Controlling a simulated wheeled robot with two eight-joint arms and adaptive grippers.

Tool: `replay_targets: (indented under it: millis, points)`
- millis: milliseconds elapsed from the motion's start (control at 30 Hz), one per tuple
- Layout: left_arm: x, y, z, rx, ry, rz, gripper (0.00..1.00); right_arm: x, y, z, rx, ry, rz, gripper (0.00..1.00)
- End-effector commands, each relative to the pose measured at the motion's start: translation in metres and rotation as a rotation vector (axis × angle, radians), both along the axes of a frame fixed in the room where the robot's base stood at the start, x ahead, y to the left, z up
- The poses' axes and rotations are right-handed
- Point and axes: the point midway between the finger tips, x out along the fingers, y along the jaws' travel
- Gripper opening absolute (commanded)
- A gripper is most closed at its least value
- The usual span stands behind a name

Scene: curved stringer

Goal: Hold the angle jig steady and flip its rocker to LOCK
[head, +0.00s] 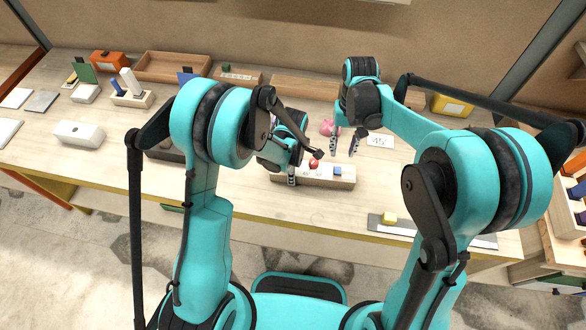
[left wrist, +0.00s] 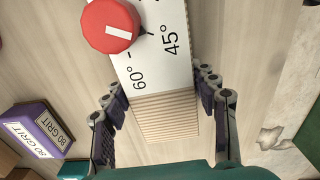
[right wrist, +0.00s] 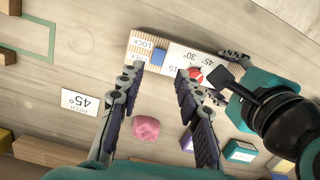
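The angle jig is a light wooden block (head: 330,182) with a white scale plate, a red knob (head: 313,163) and a blue rocker (head: 337,171). The red knob (left wrist: 110,25) shows in the left wrist view by the 60° and 45° marks. My left gripper (left wrist: 163,88) is open, its fingers on either side of the jig's ribbed end; I cannot tell whether they touch. My right gripper (right wrist: 158,72) is open and empty behind the jig, near the rocker end. The rocker's tilt is too small to tell.
A pink object (right wrist: 145,128) and a PITCH 45° card (right wrist: 80,102) lie behind the jig. A purple 80 GRIT box (left wrist: 42,130) stands nearby. Wooden trays line the back.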

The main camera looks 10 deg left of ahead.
Motion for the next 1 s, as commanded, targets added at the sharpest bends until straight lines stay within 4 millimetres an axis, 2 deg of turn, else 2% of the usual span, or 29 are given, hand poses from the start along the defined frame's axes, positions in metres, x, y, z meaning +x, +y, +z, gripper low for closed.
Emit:
replay_targets:
  millis: [33,100,133,200,267,367,467,800,1000]
  points:
    - [0.0,0.0,0.0,0.0,0.0,0.0,0.3,0.0,0.0,0.0,0.0,0.0,0.0,0.34]
    - [0.0,0.0,0.0,0.0,0.0,0.0,0.12,0.0,0.0,0.0,0.0,0.0,0.0,0.34]
    - [0.0,0.0,0.0,0.0,0.0,0.0,0.06,0.0,0.0,0.0,0.0,0.0,0.0,0.32]
    - [0.0,0.0,0.0,0.0,0.001,0.0,0.06,0.0,0.0,0.0,0.001,0.0,0.005,0.13]
    - [0.0,0.0,0.0,0.0,0.001,0.0,0.06,0.0,0.0,0.001,0.004,0.0,0.027,0.0]
    - [0.0,0.0,0.0,0.0,0.001,0.0,0.06,0.001,0.0,0.004,0.017,0.0,0.12,0.0]
    - [0.0,0.0,0.0,0.0,0.001,0.0,0.06,0.002,0.0,0.011,0.041,0.001,0.293,0.0]
    - [0.0,0.0,0.0,0.0,0.001,0.0,0.06,0.006,-0.001,0.038,0.152,0.003,1.072,0.0]
    - [0.0,0.0,0.0,0.0,0.001,0.0,0.06,0.006,-0.001,0.048,0.193,0.004,1.368,0.0]
